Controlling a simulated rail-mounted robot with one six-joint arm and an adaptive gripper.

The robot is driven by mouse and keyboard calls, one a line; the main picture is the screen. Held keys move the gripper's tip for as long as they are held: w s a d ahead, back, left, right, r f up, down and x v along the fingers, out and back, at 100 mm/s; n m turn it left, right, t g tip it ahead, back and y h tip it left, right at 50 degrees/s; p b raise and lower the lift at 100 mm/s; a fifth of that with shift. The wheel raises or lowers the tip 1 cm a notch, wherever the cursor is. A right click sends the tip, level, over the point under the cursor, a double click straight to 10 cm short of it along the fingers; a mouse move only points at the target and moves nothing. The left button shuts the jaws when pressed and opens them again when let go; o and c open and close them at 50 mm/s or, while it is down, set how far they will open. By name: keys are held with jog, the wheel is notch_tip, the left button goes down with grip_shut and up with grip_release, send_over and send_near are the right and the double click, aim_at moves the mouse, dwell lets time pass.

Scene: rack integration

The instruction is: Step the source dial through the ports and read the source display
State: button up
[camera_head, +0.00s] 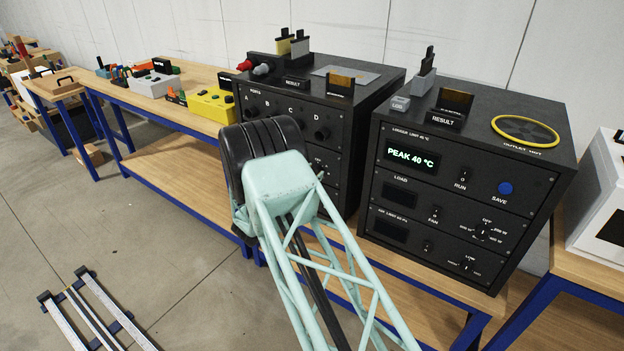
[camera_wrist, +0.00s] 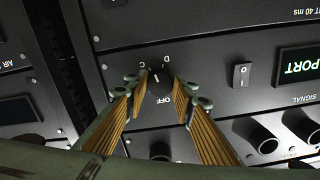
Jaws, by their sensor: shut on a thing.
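In the wrist view my gripper (camera_wrist: 160,88) has its two ribbed orange-brown fingers closed on either side of a small black dial (camera_wrist: 158,80). The labels C, D and OFF show around it. A short white mark is on the dial face; I cannot tell exactly which label it points at. The source display (camera_wrist: 301,66) is at the right edge, cut off, with green letters reading "PORT". In the head view the black source unit (camera_head: 262,104) has ports A to D on its front. My arm covers its lower front, so dial, display and gripper are hidden there.
In the wrist view a rocker switch (camera_wrist: 242,75) is right of the dial, and round port sockets (camera_wrist: 260,136) are close to the right finger. In the head view a second black unit (camera_head: 466,190) reads "PEAK 40 °C". A yellow box (camera_head: 212,104) stands left on the bench.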

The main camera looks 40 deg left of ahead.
jog(key=m+b, duration=0.4)
jog(key=shift+f+m, duration=0.1)
jog(key=shift+m, duration=0.2)
jog(key=shift+m+b, duration=1)
jog(key=shift+a, duration=0.1)
jog(key=o, duration=0.8)
jog(key=shift+o, duration=0.2)
jog(key=shift+s, duration=0.15)
jog(key=s+d, duration=0.1)
jog(key=s, duration=1)
jog(key=shift+s+d, duration=0.15)
jog(key=shift+s, duration=0.2)
jog(key=shift+w+r, duration=0.15)
jog(key=shift+r, duration=0.05)
